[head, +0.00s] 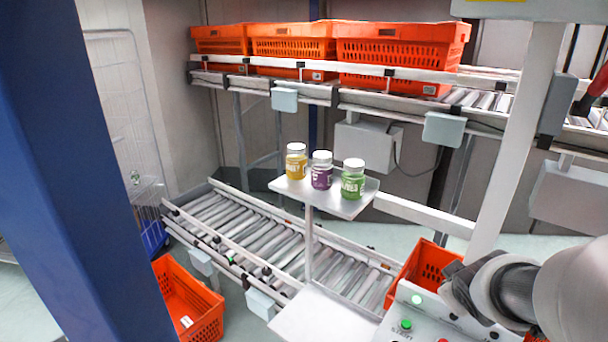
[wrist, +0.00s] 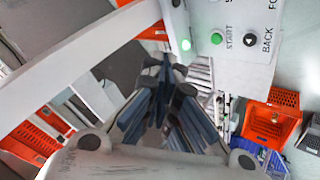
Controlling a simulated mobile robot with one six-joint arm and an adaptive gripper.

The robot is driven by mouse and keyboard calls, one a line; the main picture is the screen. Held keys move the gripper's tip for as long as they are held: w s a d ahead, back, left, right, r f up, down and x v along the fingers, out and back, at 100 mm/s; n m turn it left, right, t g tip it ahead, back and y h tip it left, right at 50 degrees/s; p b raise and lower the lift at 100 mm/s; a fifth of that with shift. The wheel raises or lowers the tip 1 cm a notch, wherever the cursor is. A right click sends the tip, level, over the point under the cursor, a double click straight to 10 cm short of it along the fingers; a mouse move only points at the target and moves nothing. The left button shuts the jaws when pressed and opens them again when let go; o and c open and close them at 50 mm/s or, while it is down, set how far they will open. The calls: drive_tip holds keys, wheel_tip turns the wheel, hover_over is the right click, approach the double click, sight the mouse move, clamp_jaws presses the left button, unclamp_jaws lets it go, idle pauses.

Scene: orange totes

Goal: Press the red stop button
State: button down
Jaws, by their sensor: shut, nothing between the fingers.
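The control panel (wrist: 235,65) is white and carries a green START button (wrist: 217,38) and a black BACK button (wrist: 250,39) in the wrist view. Its START button also shows in the head view (head: 406,325). A bit of red (head: 443,340) at the bottom edge of the head view looks like the stop button, mostly cut off. No red button shows on the panel part in the wrist view. My gripper (wrist: 163,85) is shut and empty, with the panel's buttons above and right of it in the wrist picture. In the head view my arm hides part of the panel.
Three jars (head: 322,170) stand on a small raised shelf (head: 345,205). Lower rollers (head: 250,232) run behind the panel. An orange tote (head: 190,303) is at lower left and another (head: 425,264) is beside the panel. Several totes sit on the upper conveyor. A white post (head: 515,130) rises near my arm.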

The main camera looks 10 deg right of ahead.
drive_tip(key=w+d+f+n+t+y+p, duration=0.2)
drive_tip(key=d+f+n+y+p, duration=0.1)
drive_tip(key=f, duration=0.6)
drive_tip(key=shift+d+f+n+y, duration=0.3)
drive_tip(key=shift+d+n+y, duration=0.3)
drive_tip(key=shift+n, duration=0.3)
wheel_tip(320, 180, down, 9)
drive_tip(key=b, duration=0.8)
drive_tip(key=shift+b, duration=0.3)
drive_tip(key=shift+f, duration=0.3)
